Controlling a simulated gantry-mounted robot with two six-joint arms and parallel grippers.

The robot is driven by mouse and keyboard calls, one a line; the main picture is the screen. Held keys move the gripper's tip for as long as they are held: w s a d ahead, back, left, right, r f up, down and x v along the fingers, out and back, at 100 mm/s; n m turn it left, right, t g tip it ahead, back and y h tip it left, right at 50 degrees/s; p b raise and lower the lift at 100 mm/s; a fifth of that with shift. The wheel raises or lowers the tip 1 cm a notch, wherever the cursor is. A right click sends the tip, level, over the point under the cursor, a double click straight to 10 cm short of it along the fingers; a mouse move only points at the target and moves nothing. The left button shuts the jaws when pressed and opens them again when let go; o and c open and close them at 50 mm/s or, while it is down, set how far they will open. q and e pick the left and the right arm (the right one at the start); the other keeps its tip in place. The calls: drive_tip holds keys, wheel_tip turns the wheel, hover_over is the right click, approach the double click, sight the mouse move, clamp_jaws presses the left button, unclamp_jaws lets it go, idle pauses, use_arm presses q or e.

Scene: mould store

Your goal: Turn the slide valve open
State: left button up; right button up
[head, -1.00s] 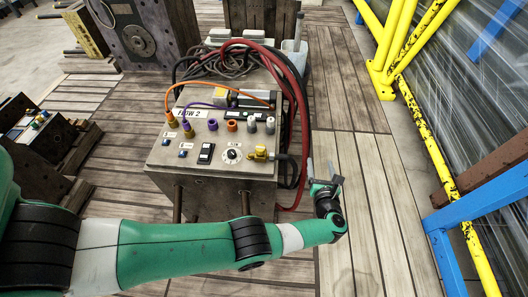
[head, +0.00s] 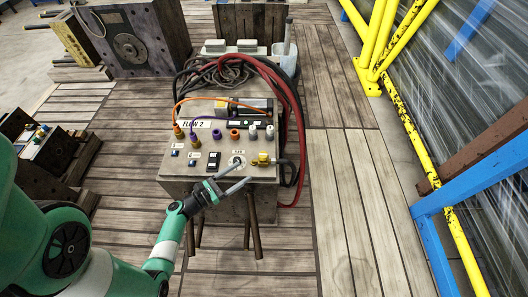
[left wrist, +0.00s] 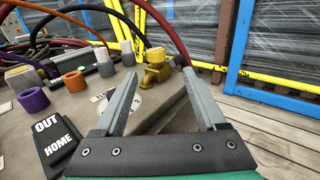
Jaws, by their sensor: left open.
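A yellow brass valve with a small handle (head: 262,159) sits at the right front of the grey control box (head: 215,171), joined to a hose. My left gripper (head: 240,175) is open and empty in front of the box, its fingers pointing at the valve from the lower left. In the left wrist view, the valve (left wrist: 157,68) stands beyond the gap between the spread fingertips. I see no contact. A round white dial (head: 237,160) lies left of the valve and is partly hidden by a finger in the wrist view. My right gripper is out of view.
A black OUT/HOME rocker switch (left wrist: 55,138) and coloured sockets (head: 233,134) crowd the panel. Red hoses (head: 296,110) loop behind and right of the valve. Yellow barriers (head: 412,125) stand farther right. Plank floor at the front right is clear.

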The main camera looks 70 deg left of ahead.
sight(260, 158)
use_arm(q)
drive_tip(key=shift+a+r, duration=0.1)
drive_tip(key=shift+a, duration=0.3)
drive_tip(key=shift+w+a, duration=0.1)
drive_tip(key=shift+w, duration=0.25)
drive_tip(key=b+x, duration=0.2)
drive_tip(key=x, duration=0.7)
drive_tip(key=shift+w, duration=0.4)
drive_tip(key=shift+w+a, duration=0.2)
drive_tip(key=shift+w, duration=0.25)
clamp_jaws()
